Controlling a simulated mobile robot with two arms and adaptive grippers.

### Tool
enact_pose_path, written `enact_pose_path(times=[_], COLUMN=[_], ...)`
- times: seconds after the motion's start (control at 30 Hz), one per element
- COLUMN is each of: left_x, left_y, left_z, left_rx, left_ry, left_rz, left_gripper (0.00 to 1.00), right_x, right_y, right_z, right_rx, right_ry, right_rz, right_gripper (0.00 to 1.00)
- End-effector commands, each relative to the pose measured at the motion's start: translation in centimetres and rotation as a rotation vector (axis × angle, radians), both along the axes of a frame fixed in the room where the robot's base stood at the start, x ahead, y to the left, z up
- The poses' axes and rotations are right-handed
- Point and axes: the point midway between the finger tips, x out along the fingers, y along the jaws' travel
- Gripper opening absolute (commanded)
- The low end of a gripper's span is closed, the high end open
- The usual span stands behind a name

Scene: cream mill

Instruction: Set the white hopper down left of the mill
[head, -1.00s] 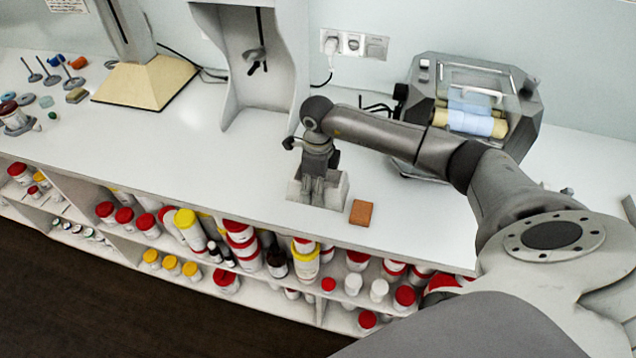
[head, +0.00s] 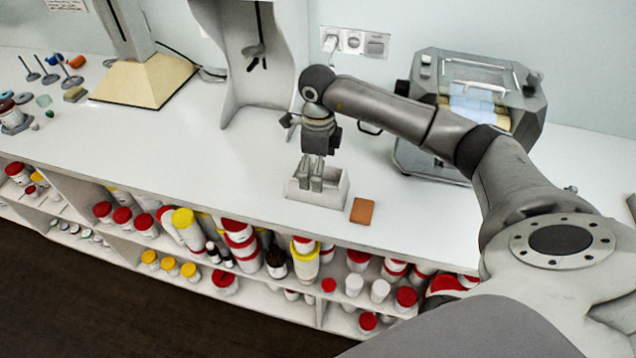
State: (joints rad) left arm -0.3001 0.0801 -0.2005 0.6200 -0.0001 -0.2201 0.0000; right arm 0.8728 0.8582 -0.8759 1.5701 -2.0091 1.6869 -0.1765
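The white hopper (head: 335,197), a small open-topped box, stands upright on the white counter near its front edge, to the left of the mill. The mill (head: 425,150) is a grey machine with rollers, at the back right, partly hidden by my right arm. My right gripper (head: 310,184) points down just over the hopper, its fingertips near the hopper's top. Its fingers are a little apart with nothing visible between them. The fingertips overlap the hopper's back wall in the view, so touching cannot be ruled out. My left gripper is out of view.
An orange-brown block (head: 362,211) lies just right of the hopper. A tall grey-white stand (head: 258,70) is behind it, and a beige-based stand (head: 142,84) is farther left. Counter (head: 215,150) left of the hopper is clear. Jars (head: 238,240) fill shelves below.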

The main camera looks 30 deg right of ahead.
Motion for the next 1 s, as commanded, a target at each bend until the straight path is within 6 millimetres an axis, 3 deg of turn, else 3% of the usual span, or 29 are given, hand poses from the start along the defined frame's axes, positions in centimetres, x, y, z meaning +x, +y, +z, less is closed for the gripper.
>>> enact_pose_path(times=[0.2, 0.33, 0.8, 0.9, 1.0], left_x=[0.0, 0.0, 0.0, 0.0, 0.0], left_y=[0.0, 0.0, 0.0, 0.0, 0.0], left_z=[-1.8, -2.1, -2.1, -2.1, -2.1], left_rx=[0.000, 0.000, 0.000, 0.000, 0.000], left_ry=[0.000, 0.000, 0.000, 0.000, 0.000], left_rz=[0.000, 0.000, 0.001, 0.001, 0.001], left_gripper=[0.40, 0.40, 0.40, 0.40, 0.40], right_x=[0.1, 0.1, 0.0, 0.1, 0.1], right_y=[0.0, 0.0, 0.2, 1.6, 5.6], right_z=[4.2, 5.7, 6.5, 6.0, 4.9], right_rx=[0.000, 0.001, 0.005, 0.048, 0.171], right_ry=[-0.004, -0.002, 0.000, -0.010, -0.039], right_rz=[0.000, 0.000, 0.002, 0.020, 0.058], right_gripper=[0.97, 0.97, 0.97, 0.97, 0.97])
